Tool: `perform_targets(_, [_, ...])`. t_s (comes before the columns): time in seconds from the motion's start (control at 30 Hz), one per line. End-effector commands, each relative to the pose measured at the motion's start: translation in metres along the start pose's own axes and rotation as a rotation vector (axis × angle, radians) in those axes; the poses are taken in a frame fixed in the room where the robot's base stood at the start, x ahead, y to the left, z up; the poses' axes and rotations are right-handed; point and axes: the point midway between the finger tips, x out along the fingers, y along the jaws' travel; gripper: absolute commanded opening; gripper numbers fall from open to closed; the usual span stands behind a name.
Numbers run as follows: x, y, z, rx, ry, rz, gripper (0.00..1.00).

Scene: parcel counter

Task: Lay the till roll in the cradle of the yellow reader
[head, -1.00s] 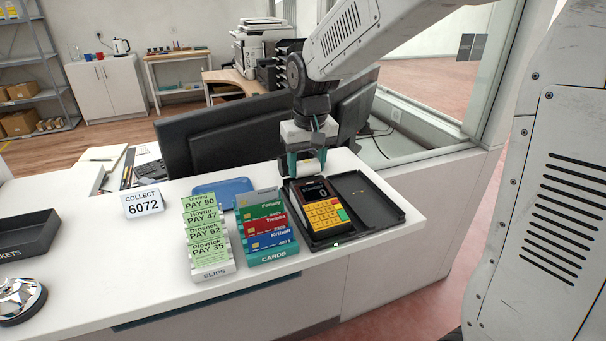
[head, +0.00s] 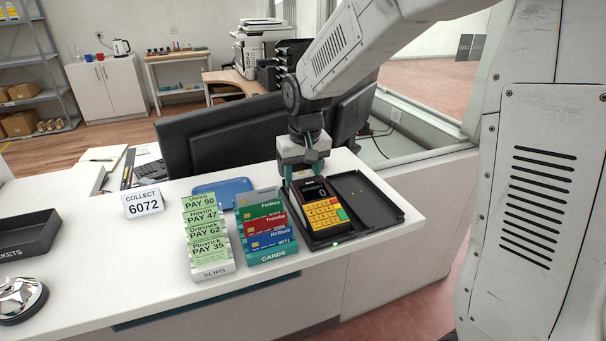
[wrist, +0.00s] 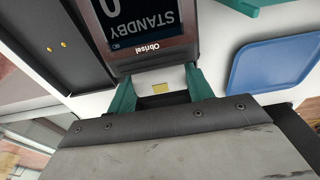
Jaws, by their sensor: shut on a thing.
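The yellow reader (head: 323,213), with yellow keys and a dark screen, lies in a black tray on the white counter. Its screen (wrist: 140,20) shows STANDBY upside down in the wrist view. My gripper (head: 303,181) is low at the reader's far end, fingers pointing down. In the wrist view its teal fingers (wrist: 158,80) straddle a pale piece with a small yellow patch, just beyond the reader's top edge. It is shut on the till roll (wrist: 160,78), mostly hidden by the fingers and reader. The cradle is hidden, so I cannot tell whether the roll touches it.
The empty half of the black tray (head: 372,198) lies right of the reader. A card rack (head: 266,228), a slip rack (head: 208,238) and a blue dish (head: 222,189) stand to the left. A black monitor (head: 222,142) is behind. Bare counter lies in front.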

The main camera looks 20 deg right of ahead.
Motion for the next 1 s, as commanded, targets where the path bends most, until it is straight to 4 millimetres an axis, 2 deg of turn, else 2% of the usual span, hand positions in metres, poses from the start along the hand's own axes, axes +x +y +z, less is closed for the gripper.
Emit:
perform_targets(0.03, [0.008,0.000,0.004,0.000,-0.014,0.001,0.25])
perform_targets(0.2, [0.014,0.000,0.006,0.000,-0.018,0.001,0.25])
perform_targets(0.23, [0.014,0.000,0.006,0.000,-0.018,0.001,0.54])
perform_targets(0.3, [0.014,0.000,0.006,0.000,-0.018,0.001,0.69])
perform_targets(0.47, [0.012,0.000,0.006,0.000,-0.017,0.001,0.70])
perform_targets(0.57, [0.004,0.000,0.004,0.000,-0.017,0.001,0.70])
perform_targets(0.6, [-0.002,0.000,0.004,0.000,-0.016,0.001,0.73])
perform_targets(1.0, [-0.091,0.000,0.001,-0.001,-0.007,0.000,0.73])
